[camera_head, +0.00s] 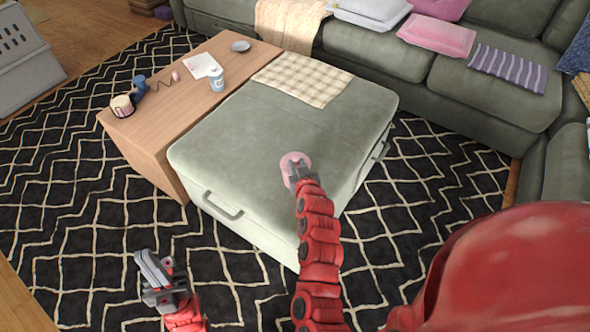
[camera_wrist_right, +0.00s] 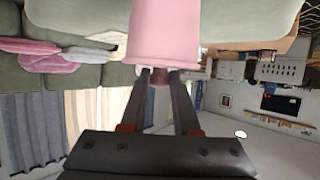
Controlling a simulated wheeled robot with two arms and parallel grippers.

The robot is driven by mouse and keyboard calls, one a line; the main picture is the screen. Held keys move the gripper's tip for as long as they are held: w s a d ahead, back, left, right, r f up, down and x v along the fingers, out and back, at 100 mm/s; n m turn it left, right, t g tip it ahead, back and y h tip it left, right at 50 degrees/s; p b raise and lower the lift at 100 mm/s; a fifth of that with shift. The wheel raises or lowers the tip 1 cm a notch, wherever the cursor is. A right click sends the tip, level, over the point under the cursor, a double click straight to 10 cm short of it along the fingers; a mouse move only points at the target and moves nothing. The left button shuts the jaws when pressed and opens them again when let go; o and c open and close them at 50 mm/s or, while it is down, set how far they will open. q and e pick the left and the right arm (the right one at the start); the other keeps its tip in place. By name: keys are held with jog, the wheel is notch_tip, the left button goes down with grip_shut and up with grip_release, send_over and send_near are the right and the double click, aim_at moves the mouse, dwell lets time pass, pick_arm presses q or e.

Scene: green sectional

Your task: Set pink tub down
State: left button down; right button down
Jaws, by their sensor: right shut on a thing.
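The pink tub (camera_head: 293,159) is over the top of the green ottoman (camera_head: 260,140), near its right front part. My right gripper (camera_head: 302,178) is shut on it. In the right wrist view, which is upside down, the pink tub (camera_wrist_right: 166,35) fills the top middle. The fingers (camera_wrist_right: 160,82) close on a small pink knob at its near end. The tub's far end is cut off, so I cannot tell whether it touches the ottoman. My left gripper (camera_head: 163,272) is low at the left over the patterned rug, apart from everything; its finger gap is unclear.
A checked cloth (camera_head: 301,78) covers the ottoman's back part; the front part is bare. A wooden table (camera_head: 190,105) adjoins it on the left, with a mug (camera_head: 122,106), a jar (camera_head: 216,78) and a small dish (camera_head: 240,46). A green sofa (camera_head: 380,50) stands behind.

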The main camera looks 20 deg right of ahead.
jog(key=shift+w+a, duration=0.2)
jog(key=shift+a, duration=0.1)
jog(key=shift+f, duration=0.15)
notch_tip(320, 180, down, 3)
jog(key=shift+f, duration=0.1)
jog(key=c, duration=0.7)
grip_release()
jog(key=shift+b, duration=0.3)
jog(key=shift+o, duration=0.2)
